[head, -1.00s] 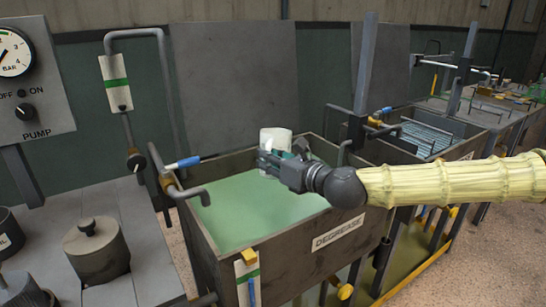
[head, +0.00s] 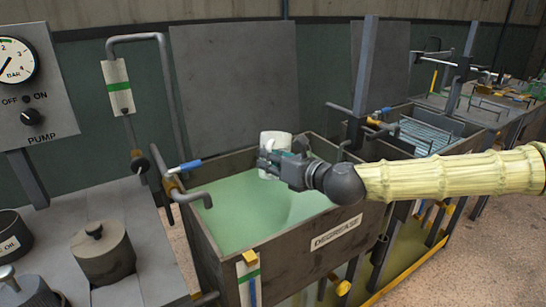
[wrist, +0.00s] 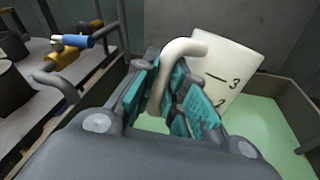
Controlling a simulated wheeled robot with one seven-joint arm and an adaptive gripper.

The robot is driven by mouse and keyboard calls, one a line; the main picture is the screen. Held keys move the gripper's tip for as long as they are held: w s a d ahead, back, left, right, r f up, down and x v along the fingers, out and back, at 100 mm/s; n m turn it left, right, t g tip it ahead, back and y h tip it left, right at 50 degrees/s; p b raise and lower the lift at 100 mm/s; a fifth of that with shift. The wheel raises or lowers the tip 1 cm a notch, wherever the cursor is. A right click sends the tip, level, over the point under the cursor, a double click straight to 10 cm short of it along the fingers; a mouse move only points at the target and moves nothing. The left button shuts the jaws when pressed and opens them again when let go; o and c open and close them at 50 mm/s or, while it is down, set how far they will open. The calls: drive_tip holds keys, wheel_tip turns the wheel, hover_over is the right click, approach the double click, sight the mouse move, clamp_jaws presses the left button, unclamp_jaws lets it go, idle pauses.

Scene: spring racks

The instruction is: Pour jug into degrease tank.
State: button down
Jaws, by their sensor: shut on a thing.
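A white jug (head: 274,142) is held by its handle in my gripper (head: 272,160), above the green liquid of the degrease tank (head: 333,241). In the wrist view the jug (wrist: 229,68) shows dark level marks and leans to the right. My gripper (wrist: 172,90) is shut around its curved handle there. The inside of the jug is hidden, and I see no stream leaving it. The tank is a dark open box labelled DEGREASE, filled with pale green liquid.
A pipe spout with a blue-handled valve (head: 184,166) hangs over the tank's left edge. A grey panel (head: 236,88) stands behind it. A lidded pot (head: 103,253) sits on the left bench. Other tanks (head: 428,133) stand at right.

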drive_tip(key=shift+s+r+m+g+h+p, duration=0.15)
drive_tip(key=shift+r+m+g+p, duration=0.4)
drive_tip(key=shift+p, duration=1.5)
drive_tip(key=shift+s+r+m+g+h+p, duration=0.25)
drive_tip(key=shift+r+p, duration=0.6)
drive_tip(key=shift+p, duration=1.15)
drive_tip(key=shift+w+d+r+m+g+p, duration=0.1)
drive_tip(key=shift+w+r+m+g+p, duration=0.65)
drive_tip(key=shift+p, duration=2.1)
drive_tip(key=shift+w+r+m+g+p, duration=0.4)
drive_tip(key=shift+r+p, duration=0.6)
drive_tip(key=shift+p, duration=1.9)
drive_tip(key=shift+w+d+r+m+g+p, duration=0.1)
drive_tip(key=shift+w+r+m+g+p, duration=0.55)
drive_tip(key=shift+p, duration=2.2)
drive_tip(key=shift+w+d+r+m+g+h+p, duration=0.1)
drive_tip(key=shift+w+r+m+g+h+p, duration=0.35)
drive_tip(key=shift+p, duration=1.9)
